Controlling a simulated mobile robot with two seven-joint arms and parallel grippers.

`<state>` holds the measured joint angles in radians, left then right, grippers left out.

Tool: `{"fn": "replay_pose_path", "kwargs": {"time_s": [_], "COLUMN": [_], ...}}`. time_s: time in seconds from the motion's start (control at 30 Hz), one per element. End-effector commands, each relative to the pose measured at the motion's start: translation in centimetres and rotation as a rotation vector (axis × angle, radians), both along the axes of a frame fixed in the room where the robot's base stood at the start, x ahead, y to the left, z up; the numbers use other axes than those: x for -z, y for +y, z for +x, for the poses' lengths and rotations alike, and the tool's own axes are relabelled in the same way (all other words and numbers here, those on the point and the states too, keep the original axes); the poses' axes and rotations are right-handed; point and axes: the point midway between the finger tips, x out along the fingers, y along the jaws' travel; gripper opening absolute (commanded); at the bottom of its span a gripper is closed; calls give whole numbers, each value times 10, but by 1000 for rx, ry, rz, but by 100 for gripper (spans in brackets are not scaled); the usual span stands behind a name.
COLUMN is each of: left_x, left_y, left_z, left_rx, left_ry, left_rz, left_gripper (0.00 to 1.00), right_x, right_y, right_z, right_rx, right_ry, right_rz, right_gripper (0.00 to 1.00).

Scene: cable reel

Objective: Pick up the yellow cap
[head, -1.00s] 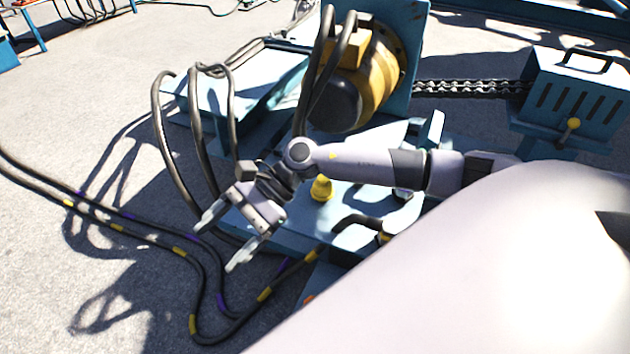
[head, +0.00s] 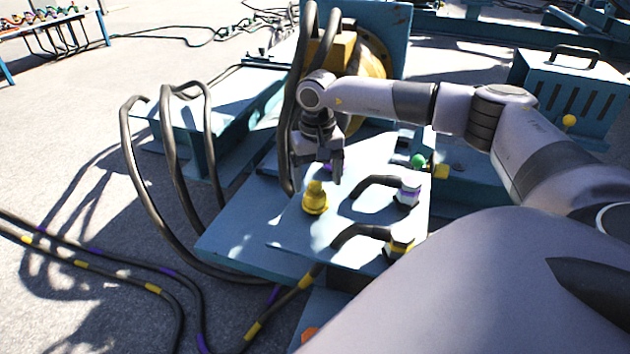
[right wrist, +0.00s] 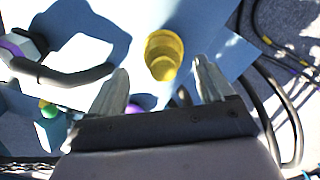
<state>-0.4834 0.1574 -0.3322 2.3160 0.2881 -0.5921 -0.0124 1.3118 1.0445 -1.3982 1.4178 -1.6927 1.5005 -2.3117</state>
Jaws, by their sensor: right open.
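The yellow cap (head: 315,198) stands upright on the blue plate (head: 235,240) of the reel stand. In the head view my right gripper (head: 322,178) hangs just behind and above the cap, fingers pointing down. In the right wrist view the cap (right wrist: 163,55) lies ahead of and between the two spread fingers (right wrist: 160,85), nearer the right one, with nothing held. Whether a fingertip touches the cap cannot be told. My left gripper does not show.
A connector with a purple band (head: 408,190) and one with a yellow band (head: 398,248) sit on black cables right of the cap. A green knob (head: 418,161) lies behind them. Thick black hoses (head: 165,150) loop at the left. The yellow drum (head: 368,60) stands behind.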

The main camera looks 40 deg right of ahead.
Motion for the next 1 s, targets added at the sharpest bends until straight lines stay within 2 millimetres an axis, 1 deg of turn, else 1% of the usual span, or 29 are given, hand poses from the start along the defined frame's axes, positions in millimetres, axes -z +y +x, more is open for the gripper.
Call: {"fn": "replay_pose_path", "kwargs": {"time_s": [0.03,0.1,0.2,0.47,0.57,0.6,0.67,0.7,0.9,1.0], "left_x": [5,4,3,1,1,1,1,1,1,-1], "left_y": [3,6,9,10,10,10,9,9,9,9], "left_z": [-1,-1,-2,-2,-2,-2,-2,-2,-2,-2], "left_rx": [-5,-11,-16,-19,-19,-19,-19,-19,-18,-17], "left_ry": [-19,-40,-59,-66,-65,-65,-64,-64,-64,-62], "left_rz": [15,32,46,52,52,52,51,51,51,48], "left_gripper": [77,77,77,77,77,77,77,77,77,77], "right_x": [13,22,30,31,31,31,31,31,31,26], "right_y": [2,2,2,2,2,3,2,2,2,2], "right_z": [1,1,1,1,1,1,1,1,1,1], "right_rx": [-1,1,1,2,2,2,2,2,2,2], "right_ry": [2,2,2,0,0,0,0,0,0,0], "right_rz": [0,1,1,2,2,2,2,2,1,2], "right_gripper": [81,81,81,81,52,39,20,15,15,15]}}
